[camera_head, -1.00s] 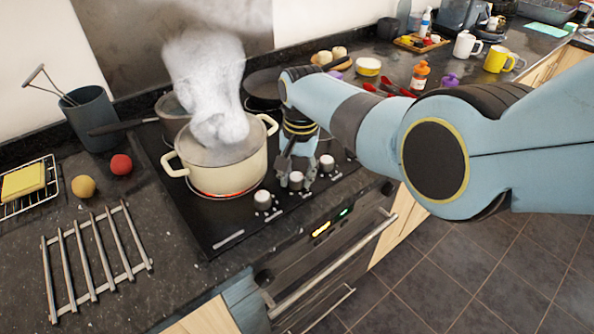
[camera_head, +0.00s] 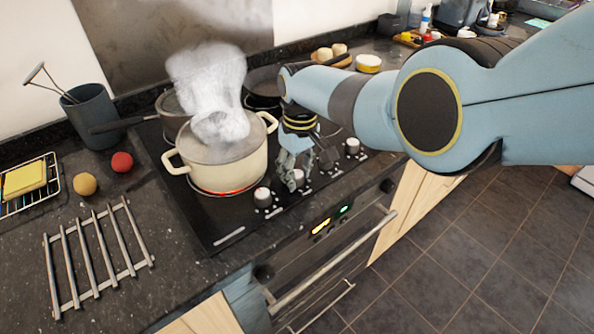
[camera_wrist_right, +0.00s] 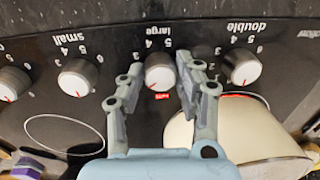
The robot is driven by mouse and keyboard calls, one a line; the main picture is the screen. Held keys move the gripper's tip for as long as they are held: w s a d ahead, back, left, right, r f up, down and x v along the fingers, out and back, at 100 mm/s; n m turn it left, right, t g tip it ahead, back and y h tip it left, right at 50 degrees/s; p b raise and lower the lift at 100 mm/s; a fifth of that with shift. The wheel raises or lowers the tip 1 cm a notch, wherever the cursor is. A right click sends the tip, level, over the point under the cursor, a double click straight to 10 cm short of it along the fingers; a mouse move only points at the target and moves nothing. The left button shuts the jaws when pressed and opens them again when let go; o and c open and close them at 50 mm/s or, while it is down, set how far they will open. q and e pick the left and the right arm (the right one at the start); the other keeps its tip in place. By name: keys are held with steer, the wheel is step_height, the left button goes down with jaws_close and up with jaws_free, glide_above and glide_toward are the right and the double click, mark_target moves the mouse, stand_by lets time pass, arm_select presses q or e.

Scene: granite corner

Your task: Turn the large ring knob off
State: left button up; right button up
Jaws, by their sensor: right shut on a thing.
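The large ring knob (camera_wrist_right: 160,72) is a white-grey knob under the word "large" in the wrist view, with a small red light beside it. My right gripper (camera_wrist_right: 158,80) has one finger on each side of this knob and is shut on it. In the head view, my right gripper (camera_head: 293,180) points down at the row of knobs in front of the cream pot, and its fingers partly hide the knob there. A steaming cream pot (camera_head: 222,172) stands on a glowing red ring. My left gripper is not in view.
Other knobs stand close by: the double knob (camera_wrist_right: 244,68) and the small knob (camera_wrist_right: 78,78). A dark pan (camera_head: 172,112) is behind the pot.

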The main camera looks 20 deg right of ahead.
steer(key=n, duration=0.5)
steer(key=shift+n, duration=0.3)
steer(key=n, duration=0.5)
steer(key=shift+w+a, duration=0.1)
steer(key=shift+n, duration=0.4)
steer(key=o, duration=1.1)
steer(key=shift+o, duration=0.2)
steer(key=shift+w+r, duration=0.1)
steer(key=shift+r, duration=0.45)
step_height(320, 180, up, 11)
steer(key=shift+w, duration=0.15)
